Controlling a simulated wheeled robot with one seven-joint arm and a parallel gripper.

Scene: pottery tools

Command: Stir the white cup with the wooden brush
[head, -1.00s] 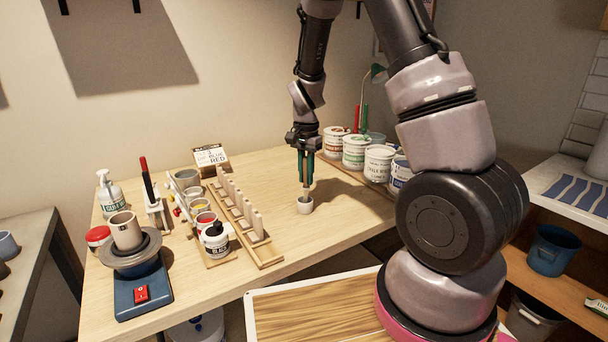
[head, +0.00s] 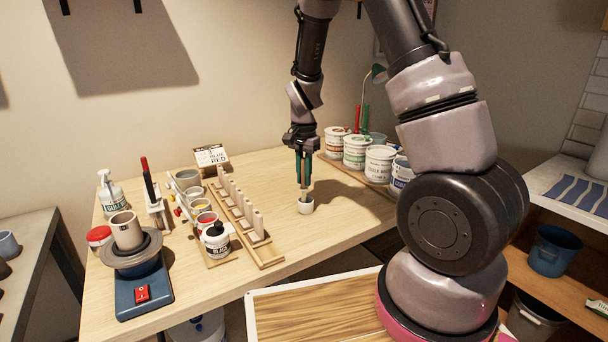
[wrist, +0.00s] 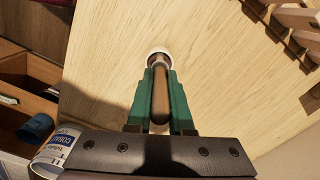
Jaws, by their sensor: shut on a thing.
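The white cup (head: 306,206) stands upright on the table, to the right of the wooden peg rack. The wooden brush (head: 304,186) hangs nearly upright from my gripper (head: 304,178), its lower end at the cup's mouth and seemingly inside it. In the wrist view my gripper's green fingers (wrist: 160,100) are shut on the brown brush handle (wrist: 160,95). The cup's rim (wrist: 159,52) shows beyond the fingertips. The brush tip is hidden by the cup and the handle.
Several labelled tubs (head: 380,163) stand at right. A potter's wheel (head: 143,289) is at the left front. Bare table lies around the cup.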

